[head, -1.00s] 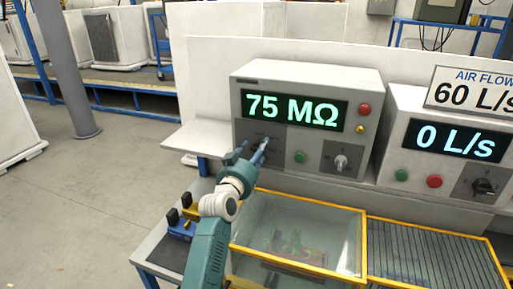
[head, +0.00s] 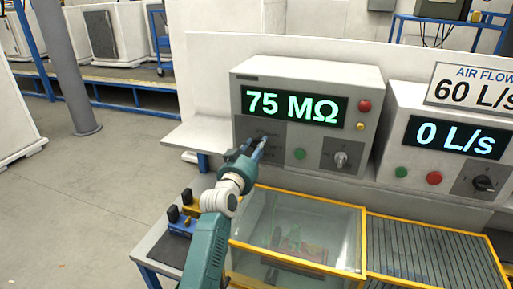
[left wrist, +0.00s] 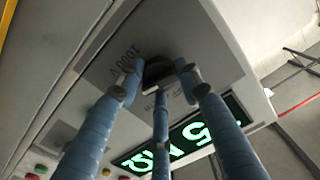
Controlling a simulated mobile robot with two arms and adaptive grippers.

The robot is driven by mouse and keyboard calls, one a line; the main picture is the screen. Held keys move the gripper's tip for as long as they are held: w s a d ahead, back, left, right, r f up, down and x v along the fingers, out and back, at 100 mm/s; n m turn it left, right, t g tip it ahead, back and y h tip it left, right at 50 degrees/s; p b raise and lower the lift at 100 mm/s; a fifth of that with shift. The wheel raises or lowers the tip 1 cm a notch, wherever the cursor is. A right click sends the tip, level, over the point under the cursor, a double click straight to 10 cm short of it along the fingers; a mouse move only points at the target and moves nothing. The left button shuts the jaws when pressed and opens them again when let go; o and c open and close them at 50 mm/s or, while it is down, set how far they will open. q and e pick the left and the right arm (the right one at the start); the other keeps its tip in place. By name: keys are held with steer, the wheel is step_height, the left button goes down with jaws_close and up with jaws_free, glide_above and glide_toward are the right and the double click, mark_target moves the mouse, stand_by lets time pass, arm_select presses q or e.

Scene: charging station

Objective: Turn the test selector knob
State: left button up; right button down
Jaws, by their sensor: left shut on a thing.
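The tester box (head: 305,75) has a green display reading 75 MΩ. Its lower left has a dark panel where the test selector knob sits. The knob is mostly hidden by my fingers in the head view; it shows as a dark round shape (left wrist: 157,70) among the fingertips in the left wrist view. My left gripper (head: 257,146) has its blue fingers shut on the knob. My right gripper is not in view.
The box also has another knob (head: 341,159), a green button (head: 299,154) and a red one (head: 364,105). A clear yellow-edged case (head: 300,225) lies below my arm. An air flow box (head: 450,137) stands on the right.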

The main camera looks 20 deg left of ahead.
arm_select(q)
steer(key=m, duration=0.5)
steer(key=shift+r, duration=0.4)
steer(key=m, duration=0.4)
steer(key=shift+d, duration=0.15)
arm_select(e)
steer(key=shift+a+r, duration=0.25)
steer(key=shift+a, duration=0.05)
arm_select(q)
steer(key=shift+m, duration=0.4)
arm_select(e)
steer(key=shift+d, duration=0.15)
arm_select(q)
steer(key=o, duration=1.1)
steer(key=shift+d+f, duration=0.1)
steer(key=shift+d, duration=0.05)
steer(key=shift+o, duration=0.2)
steer(key=shift+d, duration=0.1)
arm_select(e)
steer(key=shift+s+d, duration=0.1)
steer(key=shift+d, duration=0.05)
arm_select(q)
steer(key=shift+f, duration=0.1)
